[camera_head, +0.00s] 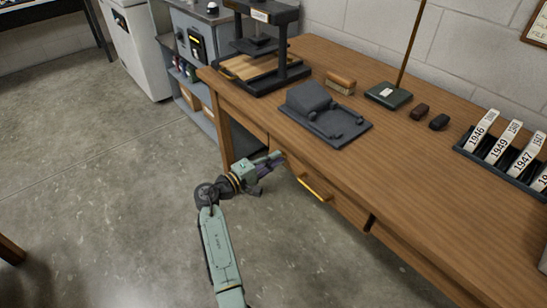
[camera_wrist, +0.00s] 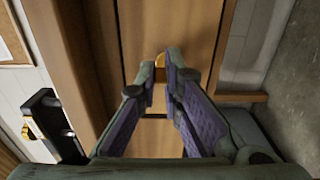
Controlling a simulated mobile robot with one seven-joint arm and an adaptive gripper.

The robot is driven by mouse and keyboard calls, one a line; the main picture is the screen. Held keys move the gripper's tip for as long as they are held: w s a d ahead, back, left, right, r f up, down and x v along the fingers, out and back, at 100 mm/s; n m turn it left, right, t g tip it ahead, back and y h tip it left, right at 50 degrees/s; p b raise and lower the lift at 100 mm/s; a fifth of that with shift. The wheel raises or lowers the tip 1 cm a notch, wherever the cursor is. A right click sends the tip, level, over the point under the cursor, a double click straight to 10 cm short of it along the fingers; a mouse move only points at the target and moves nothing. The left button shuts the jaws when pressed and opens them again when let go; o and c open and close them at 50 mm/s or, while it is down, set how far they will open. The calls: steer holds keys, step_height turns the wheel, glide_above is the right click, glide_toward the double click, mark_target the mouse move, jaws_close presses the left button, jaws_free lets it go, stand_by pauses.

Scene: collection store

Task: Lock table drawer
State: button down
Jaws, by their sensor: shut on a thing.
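The wooden table (camera_head: 345,120) has a drawer (camera_head: 345,207) in its front, with a long brass handle (camera_head: 314,188). The drawer looks flush or nearly so; I cannot tell exactly. My gripper (camera_head: 279,156) is at the table front, left of the handle and just below the tabletop edge. In the wrist view my gripper (camera_wrist: 161,76) is shut on a small brass-coloured piece (camera_wrist: 160,60), which shows between the fingertips against the wooden front (camera_wrist: 185,25). It may be a key; most of it is hidden by the fingers.
On the tabletop stand a black press (camera_head: 262,50), a dark grey device (camera_head: 320,112), a brush (camera_head: 340,83), a green-based stand (camera_head: 388,96) and a rack of year labels (camera_head: 500,150). A grey cabinet (camera_head: 195,60) stands to the left. The floor in front is clear.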

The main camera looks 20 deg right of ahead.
steer(key=shift+a+f, duration=0.15)
steer(key=shift+f, duration=0.5)
steer(key=c, duration=1.9)
jaws_free()
steer(key=shift+f, duration=0.1)
steer(key=o, duration=0.5)
steer(key=shift+r, duration=0.25)
steer(key=v, duration=1.1)
steer(key=shift+s+a+r, duration=0.2)
steer(key=shift+a, duration=0.15)
